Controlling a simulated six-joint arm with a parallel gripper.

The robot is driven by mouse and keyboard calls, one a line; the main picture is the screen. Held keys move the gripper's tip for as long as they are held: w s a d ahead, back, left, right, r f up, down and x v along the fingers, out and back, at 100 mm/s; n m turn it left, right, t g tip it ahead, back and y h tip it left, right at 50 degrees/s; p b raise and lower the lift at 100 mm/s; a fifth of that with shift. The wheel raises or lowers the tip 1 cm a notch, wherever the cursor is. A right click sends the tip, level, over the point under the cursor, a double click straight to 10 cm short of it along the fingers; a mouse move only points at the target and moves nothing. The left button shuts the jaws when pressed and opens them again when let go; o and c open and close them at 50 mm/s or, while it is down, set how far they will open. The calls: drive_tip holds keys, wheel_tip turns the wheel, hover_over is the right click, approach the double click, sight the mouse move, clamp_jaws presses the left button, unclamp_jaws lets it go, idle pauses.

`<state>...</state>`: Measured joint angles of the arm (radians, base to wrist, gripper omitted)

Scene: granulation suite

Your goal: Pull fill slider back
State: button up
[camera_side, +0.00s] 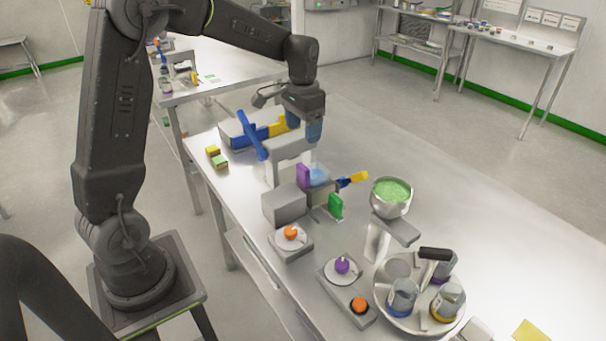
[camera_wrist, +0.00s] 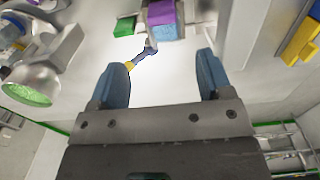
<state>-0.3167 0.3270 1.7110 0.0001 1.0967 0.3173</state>
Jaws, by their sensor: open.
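A grey bench press (camera_side: 284,203) stands on the steel table, with a long blue lever (camera_side: 251,135) rising at its left. On its front are a purple block (camera_side: 302,175), a light blue piece (camera_side: 320,177), a green block (camera_side: 336,206) and a blue handle with a yellow end (camera_side: 353,179). I cannot tell which of these is the fill slider. The wrist view also shows the purple block (camera_wrist: 161,12), green block (camera_wrist: 125,26) and yellow-ended handle (camera_wrist: 140,54). My gripper (camera_side: 303,127) is open and empty above the press; its fingers show in the wrist view (camera_wrist: 162,72).
A green-filled metal hopper (camera_side: 392,197) stands right of the press. In front are dial boxes with orange (camera_side: 291,232) and purple (camera_side: 342,265) knobs, and a round tray (camera_side: 398,324) of jars.

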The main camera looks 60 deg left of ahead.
sight(303, 166)
wheel_tip(303, 166, down, 14)
drive_tip(key=shift+w+a+f, duration=0.1)
drive_tip(key=shift+a, duration=0.05)
idle(0.4)
drive_tip(key=shift+c, duration=0.4)
drive_tip(key=c, duration=0.9)
drive_tip(key=s, duration=1)
drive_tip(key=o, duration=1)
wheel_tip(303, 166, up, 14)
